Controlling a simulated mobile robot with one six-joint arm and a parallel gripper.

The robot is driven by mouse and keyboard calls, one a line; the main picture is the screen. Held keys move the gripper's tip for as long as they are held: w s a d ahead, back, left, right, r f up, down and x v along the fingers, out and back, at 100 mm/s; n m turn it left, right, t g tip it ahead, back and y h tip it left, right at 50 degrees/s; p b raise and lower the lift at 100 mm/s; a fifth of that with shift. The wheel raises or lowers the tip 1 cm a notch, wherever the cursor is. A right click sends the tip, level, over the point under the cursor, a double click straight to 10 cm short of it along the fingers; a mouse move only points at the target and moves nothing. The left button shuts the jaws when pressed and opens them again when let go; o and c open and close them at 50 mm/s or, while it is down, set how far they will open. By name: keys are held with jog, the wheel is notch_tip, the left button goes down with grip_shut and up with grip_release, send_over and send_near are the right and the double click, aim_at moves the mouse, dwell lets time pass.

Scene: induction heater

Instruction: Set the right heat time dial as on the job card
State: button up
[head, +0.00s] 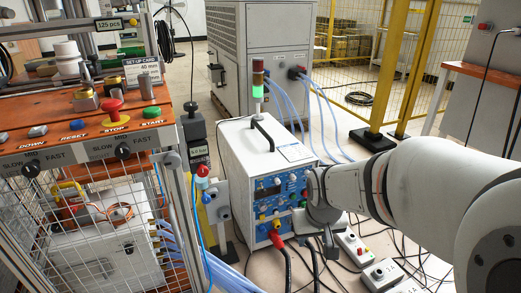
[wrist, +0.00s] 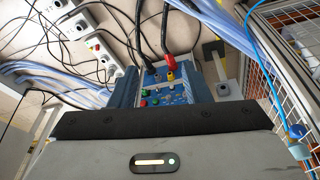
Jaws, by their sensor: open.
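The induction heater (head: 262,150) is a white box on the floor with a blue front panel (head: 268,197) of small knobs, buttons and a dark display. The panel also shows in the wrist view (wrist: 178,92), beyond the dark body of my gripper. My gripper (head: 328,240) is at the panel's right side in the head view; its fingertips are hard to make out. It is open, and I see nothing held in it. The arm hides part of the panel's right side. I cannot tell which knob is the right heat time dial or read its setting. I cannot identify a job card.
An orange-topped bench with push buttons (head: 85,128) and a wire cage (head: 100,235) stands at the left. A set-up card (head: 142,68) there reads 40 mm. Red and black cables (head: 283,255) leave the heater's front. Small white boxes (head: 355,248) and loose cables lie at the right.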

jog(key=w+d+f+n+t+y+p, duration=0.1)
jog(key=w+d+f+t+p, duration=0.2)
jog(key=w, duration=1.1)
jog(key=w+f+n+t+p, duration=0.25)
jog(key=w+t, duration=0.25)
jog(key=w, duration=1)
jog(key=t+y+p, duration=0.2)
jog(key=t, duration=0.1)
send_near(279, 184)
notch_tip(279, 184, up, 3)
jog(key=w+d, duration=0.2)
jog(key=d, duration=0.1)
notch_tip(279, 184, down, 6)
jog(key=s+a+n+t+y+p, duration=0.1)
jog(key=a+n+t+y+p, duration=0.1)
jog(key=t+y+p, duration=0.1)
jog(key=b+x, duration=0.2)
jog(key=x, duration=0.5)
jog(key=shift+w+a, duration=0.1)
jog(key=shift+w, duration=0.05)
jog(key=shift+y, duration=0.4)
grip_shut()
